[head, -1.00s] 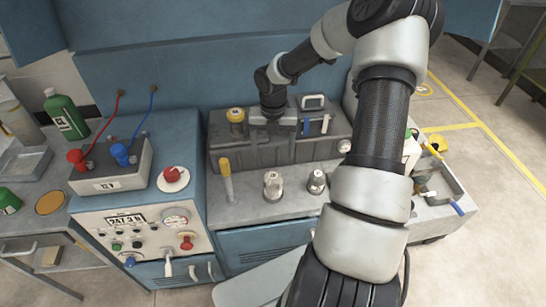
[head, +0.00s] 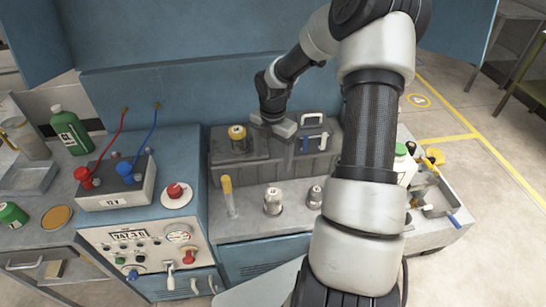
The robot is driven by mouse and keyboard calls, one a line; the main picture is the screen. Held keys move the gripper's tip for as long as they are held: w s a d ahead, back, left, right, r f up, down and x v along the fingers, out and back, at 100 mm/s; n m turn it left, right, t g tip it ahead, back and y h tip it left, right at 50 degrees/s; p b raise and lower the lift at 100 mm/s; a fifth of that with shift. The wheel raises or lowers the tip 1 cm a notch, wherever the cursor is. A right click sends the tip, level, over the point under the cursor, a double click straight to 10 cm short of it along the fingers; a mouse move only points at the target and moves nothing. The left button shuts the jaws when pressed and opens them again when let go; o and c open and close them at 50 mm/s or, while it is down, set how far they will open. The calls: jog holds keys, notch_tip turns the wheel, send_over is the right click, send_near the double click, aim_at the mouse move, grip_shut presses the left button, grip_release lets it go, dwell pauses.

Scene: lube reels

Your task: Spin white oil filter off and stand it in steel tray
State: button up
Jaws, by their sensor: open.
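A pale white-grey cylinder (head: 272,202), which looks like the white oil filter, stands upright on the front ledge of the grey block. A second, smaller pale cylinder (head: 315,197) stands to its right. I cannot tell for sure which one the task means. My gripper (head: 286,145) is open and empty above the grey block, behind and above both cylinders and touching neither. A shallow steel tray (head: 28,190) lies on the left bench and looks empty. Another steel tray (head: 455,190) at the right holds tools.
A yellow-topped canister (head: 237,138) stands on the grey block, left of my gripper. A yellow-capped clear tube (head: 229,197) stands on the ledge. A battery box (head: 117,187) with red and blue leads and a green bottle (head: 69,131) are left. My arm hides part of the right side.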

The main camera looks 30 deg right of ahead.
jog(key=m+b, duration=0.2)
jog(key=m, duration=0.5)
jog(key=m+b, duration=0.7)
jog(key=m, duration=1)
send_over(273, 191)
notch_tip(273, 191, down, 6)
jog(key=r, duration=0.1)
notch_tip(273, 191, down, 18)
jog(key=shift+s+r, duration=0.1)
jog(key=shift+r, duration=0.1)
jog(key=c, duration=1.4)
jog(key=shift+o, duration=0.2)
jog(key=shift+n+b, duration=0.3)
jog(key=shift+n, duration=0.9)
jog(key=shift+r+p, duration=2.15)
jog(key=shift+r, duration=1.65)
